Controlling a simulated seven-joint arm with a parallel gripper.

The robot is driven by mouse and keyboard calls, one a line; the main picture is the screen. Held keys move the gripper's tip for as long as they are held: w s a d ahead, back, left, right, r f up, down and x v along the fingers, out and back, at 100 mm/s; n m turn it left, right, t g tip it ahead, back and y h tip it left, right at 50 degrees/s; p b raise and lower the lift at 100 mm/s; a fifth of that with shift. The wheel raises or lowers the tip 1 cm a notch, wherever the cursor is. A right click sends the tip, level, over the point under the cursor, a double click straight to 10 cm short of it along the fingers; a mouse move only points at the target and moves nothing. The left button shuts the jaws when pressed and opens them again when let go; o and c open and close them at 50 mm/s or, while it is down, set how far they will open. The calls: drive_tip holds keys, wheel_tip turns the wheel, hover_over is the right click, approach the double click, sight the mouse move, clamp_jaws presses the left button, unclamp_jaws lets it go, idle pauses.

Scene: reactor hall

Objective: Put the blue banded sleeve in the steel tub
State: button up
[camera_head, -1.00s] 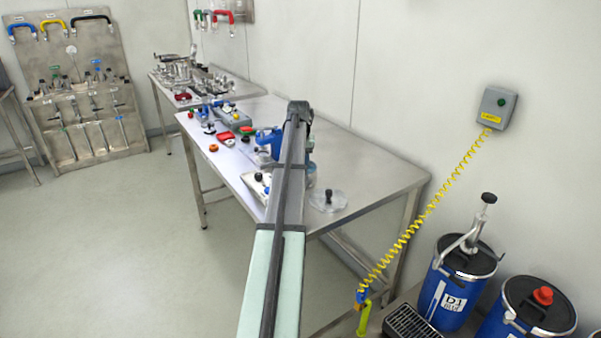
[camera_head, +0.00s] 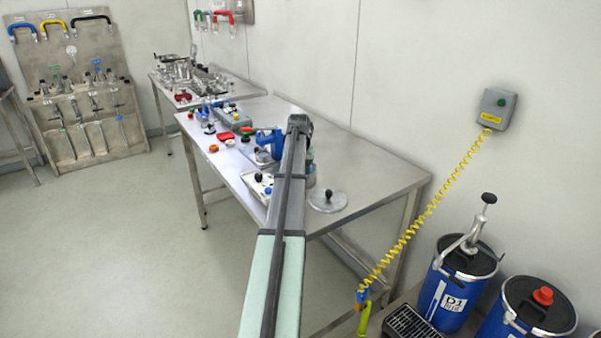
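A grey metal cylinder (camera_head: 310,168), possibly the steel tub, stands on the steel table and is mostly hidden behind my arm. A round metal lid with a black knob (camera_head: 327,200) lies on the table beside it. A blue object (camera_head: 270,142) stands just left of my arm; I cannot tell whether it is the blue banded sleeve or a fixture. No bands can be made out at this size. My arm reaches from the bottom over the table, and its far joint hides what lies behind. My gripper does not show.
The steel table (camera_head: 375,178) is bare on its right side. A light tray with knobs (camera_head: 262,187), a red tray (camera_head: 226,135) and an orange ring (camera_head: 213,148) lie toward the left. Blue drums (camera_head: 447,295) and a yellow coiled hose (camera_head: 430,212) are at right.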

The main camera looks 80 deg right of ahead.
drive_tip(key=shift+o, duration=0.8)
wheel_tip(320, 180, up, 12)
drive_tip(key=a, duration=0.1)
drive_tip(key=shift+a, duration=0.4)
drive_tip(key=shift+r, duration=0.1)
